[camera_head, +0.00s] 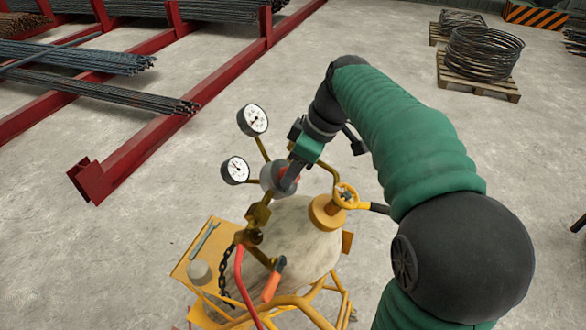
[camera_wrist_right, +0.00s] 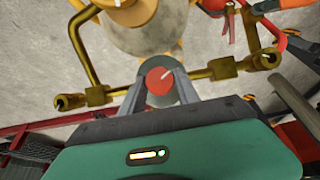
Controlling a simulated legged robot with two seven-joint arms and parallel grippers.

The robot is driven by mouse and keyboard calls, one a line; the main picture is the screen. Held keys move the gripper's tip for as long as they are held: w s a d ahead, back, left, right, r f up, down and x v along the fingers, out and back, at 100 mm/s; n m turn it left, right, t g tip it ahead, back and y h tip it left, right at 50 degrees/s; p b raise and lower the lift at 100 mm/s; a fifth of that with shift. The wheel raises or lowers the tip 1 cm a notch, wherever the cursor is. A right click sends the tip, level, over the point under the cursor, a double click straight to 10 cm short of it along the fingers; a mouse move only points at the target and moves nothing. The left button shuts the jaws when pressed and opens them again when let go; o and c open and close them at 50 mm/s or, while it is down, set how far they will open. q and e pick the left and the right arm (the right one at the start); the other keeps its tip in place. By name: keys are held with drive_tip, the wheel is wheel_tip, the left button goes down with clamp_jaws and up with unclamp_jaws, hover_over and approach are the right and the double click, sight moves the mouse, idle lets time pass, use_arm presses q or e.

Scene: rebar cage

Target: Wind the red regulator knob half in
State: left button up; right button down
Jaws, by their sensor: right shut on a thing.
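The red regulator knob (camera_wrist_right: 160,82) has a pale line across its face. It sits on a grey round regulator body between brass fittings. My right gripper (camera_wrist_right: 159,88) is shut on the knob, one finger on each side of it in the right wrist view. In the head view my right gripper (camera_head: 289,178) reaches down to the regulator above the cylinder. There the fingers hide most of the knob, and only a little red shows beside them. My left gripper is not in view.
Two white dial gauges (camera_head: 252,120) stand close to the left of my right gripper. Red racks with rebar stand at back left.

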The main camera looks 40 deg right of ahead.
drive_tip(key=shift+w+r, duration=0.1)
drive_tip(key=shift+r, duration=0.05)
